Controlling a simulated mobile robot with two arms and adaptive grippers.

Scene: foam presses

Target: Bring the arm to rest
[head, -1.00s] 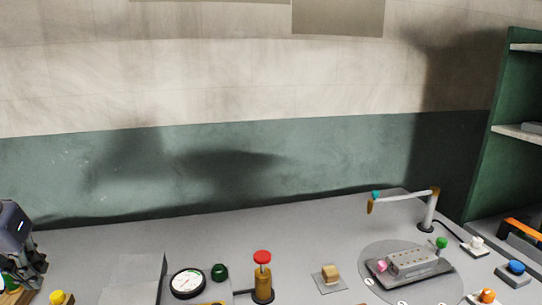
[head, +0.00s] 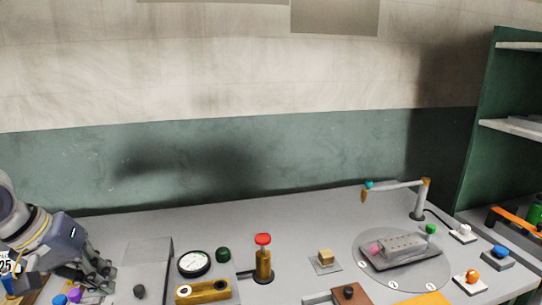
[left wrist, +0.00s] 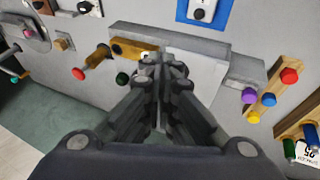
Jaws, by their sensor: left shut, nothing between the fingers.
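My left gripper (head: 98,280) comes in at the lower left of the head view, with its arm behind it. In the left wrist view its two dark fingers (left wrist: 166,66) are together, with nothing between them. It is above the grey bench (head: 320,225), and I cannot tell how high. My right gripper is not in view.
A grey sloped block (head: 148,262), a round gauge (head: 194,263) and a brass block (head: 203,291) stand right of my left gripper. A red-topped plunger (head: 263,258) stands beyond. A jointed lamp-like arm (head: 400,184) and round plate (head: 368,268) are at the right. Green shelves (head: 495,120) border the bench.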

